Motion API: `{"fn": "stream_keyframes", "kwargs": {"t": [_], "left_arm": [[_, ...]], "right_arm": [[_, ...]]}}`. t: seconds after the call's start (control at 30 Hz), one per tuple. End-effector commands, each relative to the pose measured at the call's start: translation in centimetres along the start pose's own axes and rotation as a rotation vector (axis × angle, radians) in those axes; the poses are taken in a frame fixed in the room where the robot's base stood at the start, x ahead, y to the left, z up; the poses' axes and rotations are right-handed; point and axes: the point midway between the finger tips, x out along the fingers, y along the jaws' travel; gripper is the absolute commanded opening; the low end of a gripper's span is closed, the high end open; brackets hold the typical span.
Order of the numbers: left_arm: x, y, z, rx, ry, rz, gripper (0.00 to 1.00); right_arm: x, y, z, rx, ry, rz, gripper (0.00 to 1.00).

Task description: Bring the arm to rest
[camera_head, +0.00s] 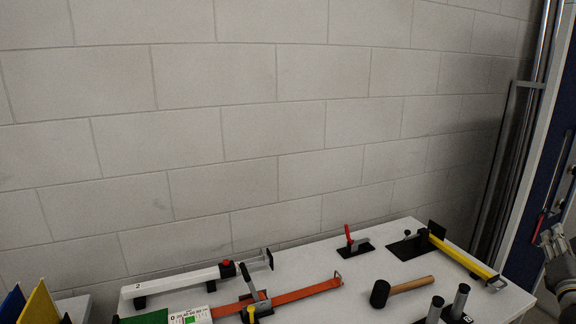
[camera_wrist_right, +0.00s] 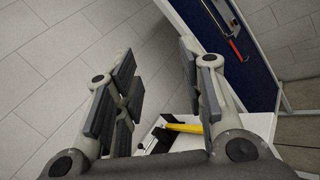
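My right arm enters at the right edge of the head view, with its grey gripper (camera_head: 552,240) to the right of the table, in front of a dark blue panel. In the right wrist view the right gripper (camera_wrist_right: 158,78) has its two padded fingers spread apart with nothing between them. My left arm and left gripper are not in the head view.
A white table (camera_head: 340,279) stands against the block wall. It carries a yellow bar tool (camera_head: 462,256), a black mallet (camera_head: 381,292), a red-handled clamp (camera_head: 350,240), an orange bar (camera_head: 310,291) and a white beam (camera_head: 175,284). The blue panel (camera_head: 550,180) borders the right.

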Motion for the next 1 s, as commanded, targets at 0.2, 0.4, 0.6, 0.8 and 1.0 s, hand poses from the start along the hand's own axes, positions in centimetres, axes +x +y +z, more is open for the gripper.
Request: {"fn": "stream_keyframes", "kwargs": {"t": [0.2,0.4,0.6,0.8,1.0], "left_arm": [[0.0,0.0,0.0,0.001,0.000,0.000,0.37],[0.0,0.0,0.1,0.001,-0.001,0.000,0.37],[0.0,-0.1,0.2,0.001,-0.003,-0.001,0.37],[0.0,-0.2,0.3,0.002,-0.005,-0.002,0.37],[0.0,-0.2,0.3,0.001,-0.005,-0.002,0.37]], "right_arm": [[-0.4,1.5,-4.0,0.812,0.202,-0.013,0.37],[-1.2,3.9,-6.2,1.558,0.364,-0.088,0.37],[-4.7,-1.7,-15.9,1.791,0.387,-0.335,0.37],[-11.8,-9.1,-27.1,1.794,0.361,-0.610,0.37],[-21.9,-15.4,-37.0,1.766,0.338,-0.883,0.37]]}}
